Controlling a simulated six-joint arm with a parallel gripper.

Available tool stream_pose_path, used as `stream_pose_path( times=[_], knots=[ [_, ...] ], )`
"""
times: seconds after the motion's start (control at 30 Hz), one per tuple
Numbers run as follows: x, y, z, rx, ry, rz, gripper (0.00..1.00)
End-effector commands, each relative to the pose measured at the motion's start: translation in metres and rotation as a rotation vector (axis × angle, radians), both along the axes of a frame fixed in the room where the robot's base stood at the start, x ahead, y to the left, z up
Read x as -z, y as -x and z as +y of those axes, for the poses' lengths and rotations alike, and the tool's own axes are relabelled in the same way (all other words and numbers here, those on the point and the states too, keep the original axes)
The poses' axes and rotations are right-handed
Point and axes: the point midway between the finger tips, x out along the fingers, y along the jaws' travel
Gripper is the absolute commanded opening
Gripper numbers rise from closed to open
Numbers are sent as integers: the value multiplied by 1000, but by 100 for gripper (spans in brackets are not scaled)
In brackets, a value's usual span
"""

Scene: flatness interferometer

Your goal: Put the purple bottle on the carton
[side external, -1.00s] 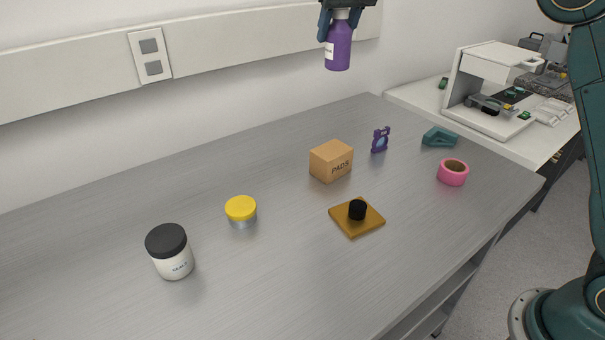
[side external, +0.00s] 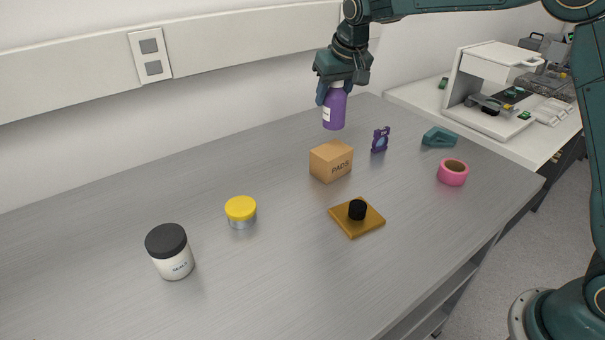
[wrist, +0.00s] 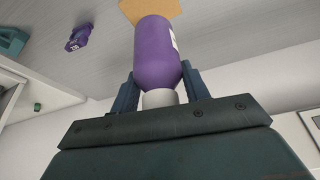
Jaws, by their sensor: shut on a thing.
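The purple bottle (side external: 334,112) hangs upright in my gripper (side external: 335,88), which is shut on its neck. It has a white label and is held just above the carton in the side view, with its base apart from the top. The carton (side external: 331,162) is a tan box marked PADS, standing on the grey bench. In the wrist view the bottle (wrist: 157,55) fills the middle between the two fingers of my gripper (wrist: 158,88). Part of the carton (wrist: 140,9) shows beyond the bottle's base; the rest is hidden.
A purple figure-like item (side external: 380,140), a teal object (side external: 439,137) and pink tape (side external: 452,173) lie right of the carton. An amber plate with black knob (side external: 350,224) lies in front. A yellow-lidded tin (side external: 241,212) and black-lidded jar (side external: 170,252) stand left.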

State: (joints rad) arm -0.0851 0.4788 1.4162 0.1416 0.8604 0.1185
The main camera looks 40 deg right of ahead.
Motion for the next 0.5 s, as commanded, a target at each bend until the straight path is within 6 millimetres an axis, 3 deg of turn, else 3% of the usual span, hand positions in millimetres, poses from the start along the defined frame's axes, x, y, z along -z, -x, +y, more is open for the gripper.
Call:
stream_pose_path(
  times=[0.13, 0.5],
  knots=[
    [14, 0, 0, 1, 0, -1, 19],
    [25, 0, 0, 0, 0, 1, 19]
  ],
)
